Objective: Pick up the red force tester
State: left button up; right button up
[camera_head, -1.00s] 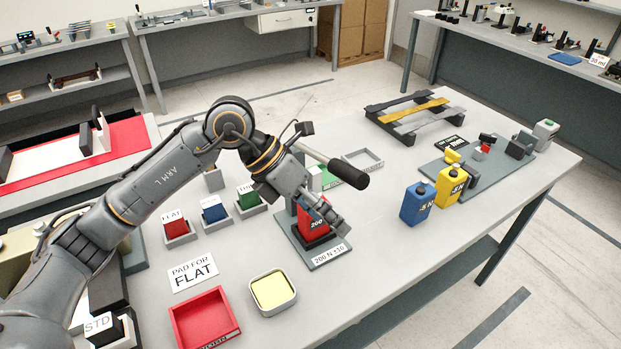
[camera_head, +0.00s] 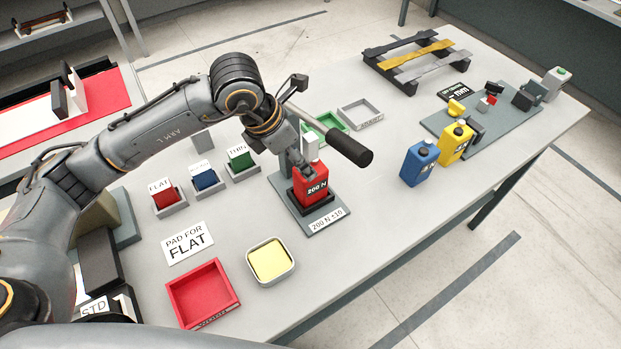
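The red force tester (camera_head: 316,186), marked 200 N, stands upright in a dark holder on a grey base plate (camera_head: 331,210) at the middle of the table. A card on the plate's front reads 200 N ±10. My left gripper (camera_head: 291,160) is pointed down just behind and to the left of the tester's top. Its fingers are partly hidden by the tester, so I cannot tell whether they touch it or how wide they are. My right gripper is not in view.
A grey rod with a black handle (camera_head: 350,147) juts out above and right of the tester. Blue (camera_head: 419,164) and yellow (camera_head: 455,144) containers stand to the right. Red (camera_head: 165,197), blue and green blocks sit left. A red tray (camera_head: 203,293) and yellow-padded dish (camera_head: 270,261) lie in front.

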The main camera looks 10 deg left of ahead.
pick_arm(q)
jog(key=p+x, duration=0.2)
jog(key=x, duration=0.2)
jog(key=shift+w+d+p, duration=0.1)
jog(key=shift+w+p, duration=0.1)
jog(key=shift+p, duration=0.15)
jog(key=shift+w+d+f, duration=0.1)
jog(key=shift+w+f, duration=0.05)
jog(key=shift+f, duration=0.25)
grip_shut()
